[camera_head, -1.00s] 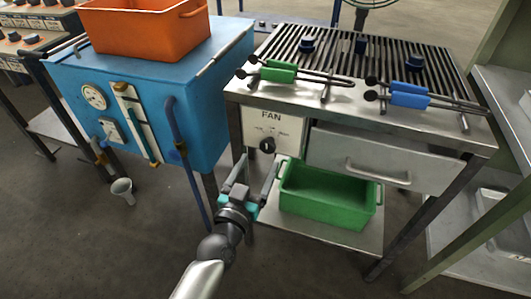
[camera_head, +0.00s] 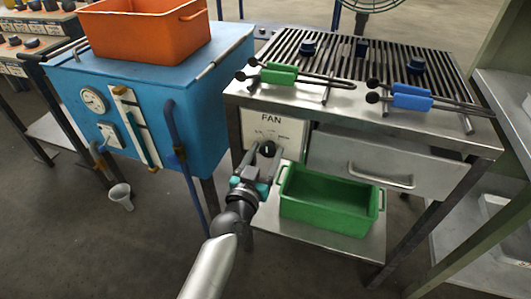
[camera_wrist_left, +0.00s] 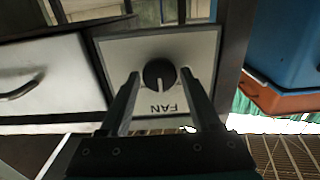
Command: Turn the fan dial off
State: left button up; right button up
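The fan dial is a round black knob on a pale panel marked FAN (camera_head: 285,125), on the front of the metal table. In the left wrist view the dial (camera_wrist_left: 159,74) sits between my two fingertips, with a pale pointer line on it; the view is upside down. In the head view my left gripper (camera_head: 265,152) is in front of the dial and partly hides it. Its fingers are open, one on each side of the dial, with gaps visible. I cannot tell how deep they reach. My right gripper is not in view.
A drawer (camera_head: 360,168) is right of the panel. A green bin (camera_head: 325,205) stands on the lower shelf. A blue cabinet (camera_head: 190,110) with a hanging hose is at left, carrying an orange bin (camera_head: 145,35). Tongs with green (camera_head: 278,75) and blue handles (camera_head: 410,97) lie on top.

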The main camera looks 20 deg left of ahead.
pick_arm(q)
grip_shut()
dwell(0.4)
jog(key=shift+n, duration=0.3)
jog(key=shift+n+p, duration=0.5)
jog(key=shift+a+n+p, duration=0.1)
jog(key=shift+n+p, duration=0.4)
jog(key=shift+n, duration=0.7)
jog(key=shift+n+p, duration=0.3)
jog(key=shift+n, duration=2.1)
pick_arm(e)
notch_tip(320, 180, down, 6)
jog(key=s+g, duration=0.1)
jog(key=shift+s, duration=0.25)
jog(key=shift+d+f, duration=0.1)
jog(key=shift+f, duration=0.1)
